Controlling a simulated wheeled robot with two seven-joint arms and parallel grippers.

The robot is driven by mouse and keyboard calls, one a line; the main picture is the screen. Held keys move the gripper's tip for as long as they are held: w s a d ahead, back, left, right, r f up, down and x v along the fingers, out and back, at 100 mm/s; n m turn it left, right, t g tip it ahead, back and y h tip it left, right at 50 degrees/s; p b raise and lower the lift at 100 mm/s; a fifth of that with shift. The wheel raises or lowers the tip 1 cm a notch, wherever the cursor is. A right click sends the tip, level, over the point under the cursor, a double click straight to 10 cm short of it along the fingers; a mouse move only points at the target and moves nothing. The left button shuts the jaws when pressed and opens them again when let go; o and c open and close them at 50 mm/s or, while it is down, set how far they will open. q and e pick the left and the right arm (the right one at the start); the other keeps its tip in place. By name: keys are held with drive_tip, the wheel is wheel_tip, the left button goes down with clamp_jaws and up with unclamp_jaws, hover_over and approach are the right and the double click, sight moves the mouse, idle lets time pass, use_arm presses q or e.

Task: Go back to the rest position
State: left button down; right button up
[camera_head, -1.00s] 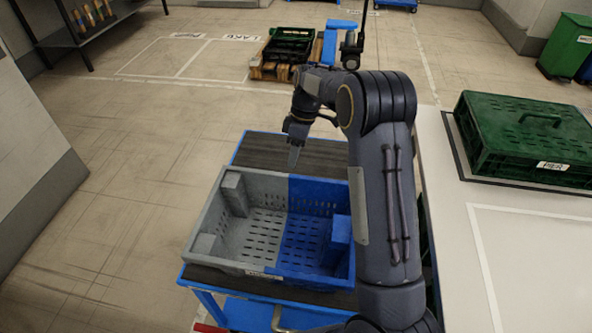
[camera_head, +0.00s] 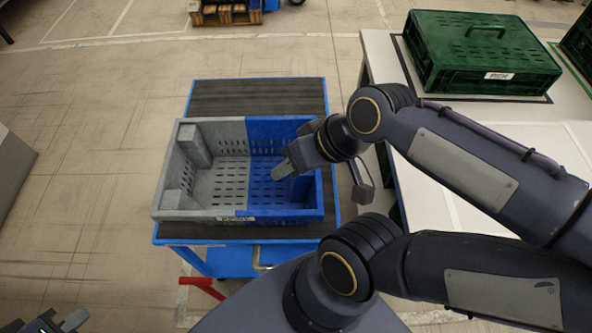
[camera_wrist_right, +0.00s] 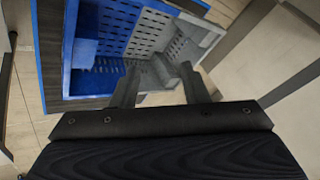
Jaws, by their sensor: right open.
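The grey-and-blue crate (camera_head: 190,214) stands on a blue cart with a dark top (camera_head: 255,98). Its left half is grey and its right half blue. My right gripper (camera_head: 282,170) hangs over the blue half in the head view. In the right wrist view its two fingers (camera_wrist_right: 160,90) are spread apart with nothing between them, and the crate (camera_wrist_right: 105,80) shows beyond them. My left gripper (camera_head: 62,322) is only partly visible at the bottom left corner of the head view, away from the crate, and its jaws are unclear.
A white table (camera_head: 385,55) on the right carries a closed green crate (camera_head: 450,60) with a label. A pallet (camera_head: 230,14) holds dark goods at the back. A red bar (camera_head: 203,287) lies low beside the cart. The floor left of the cart is clear.

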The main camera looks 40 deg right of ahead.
drive_tip(key=shift+s+a+f+m, duration=0.3)
drive_tip(key=shift+s+f, duration=0.15)
drive_tip(key=shift+s, duration=0.1)
wheel_tip(320, 180, up, 6)
drive_tip(key=p, duration=0.5)
drive_tip(key=shift+f+p, duration=0.1)
drive_tip(key=shift+p, duration=0.25)
drive_tip(key=shift+d, duration=0.1)
drive_tip(key=shift+c, duration=0.5)
